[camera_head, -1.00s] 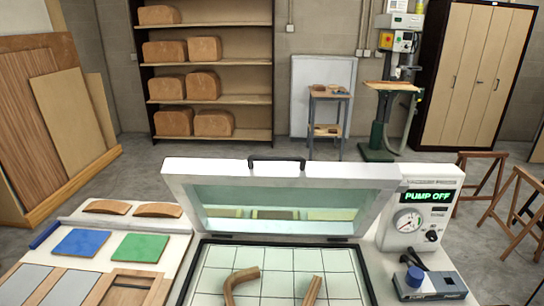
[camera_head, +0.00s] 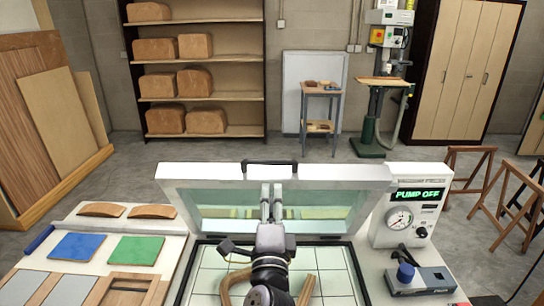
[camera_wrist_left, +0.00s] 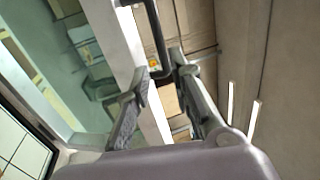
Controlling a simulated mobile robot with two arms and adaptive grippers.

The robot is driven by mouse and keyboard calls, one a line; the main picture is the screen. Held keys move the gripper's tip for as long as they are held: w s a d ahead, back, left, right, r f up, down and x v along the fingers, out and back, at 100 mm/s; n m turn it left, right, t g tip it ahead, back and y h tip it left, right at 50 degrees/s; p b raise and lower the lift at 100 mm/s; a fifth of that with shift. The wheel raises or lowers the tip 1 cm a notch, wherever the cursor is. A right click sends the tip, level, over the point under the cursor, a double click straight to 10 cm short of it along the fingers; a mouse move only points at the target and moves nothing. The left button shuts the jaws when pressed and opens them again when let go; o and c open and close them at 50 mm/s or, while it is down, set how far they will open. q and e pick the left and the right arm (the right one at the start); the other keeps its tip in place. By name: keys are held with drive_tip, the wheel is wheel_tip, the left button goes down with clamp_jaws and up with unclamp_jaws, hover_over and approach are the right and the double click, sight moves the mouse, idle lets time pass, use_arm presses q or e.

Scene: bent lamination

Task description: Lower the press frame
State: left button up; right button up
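The press frame (camera_head: 275,174) is raised, a white frame with a pale green see-through panel. It stands tilted up at the back of the gridded press bed (camera_head: 338,286). Its black handle (camera_head: 270,163) is on the top edge. My left gripper (camera_head: 272,188) is in front of the panel, just below the handle in the head view. In the left wrist view, its two fingers (camera_wrist_left: 159,65) are apart, with the handle (camera_wrist_left: 153,30) showing near and between their tips. I cannot tell whether they touch it. My right gripper is not in view.
Curved wooden pieces (camera_head: 306,289) lie on the bed, partly hidden by my left arm. The control box (camera_head: 406,214) reads "PUMP OFF". A small device with a blue knob (camera_head: 405,272) stands at right. Blue (camera_head: 77,246) and green (camera_head: 136,250) squares lie at left.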

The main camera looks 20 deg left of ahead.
sight(272, 162)
use_arm(q)
drive_tip(key=p+x, duration=0.3)
drive_tip(key=x, duration=0.9)
drive_tip(key=shift+w, duration=0.1)
drive_tip(key=shift+c, duration=0.6)
clamp_jaws()
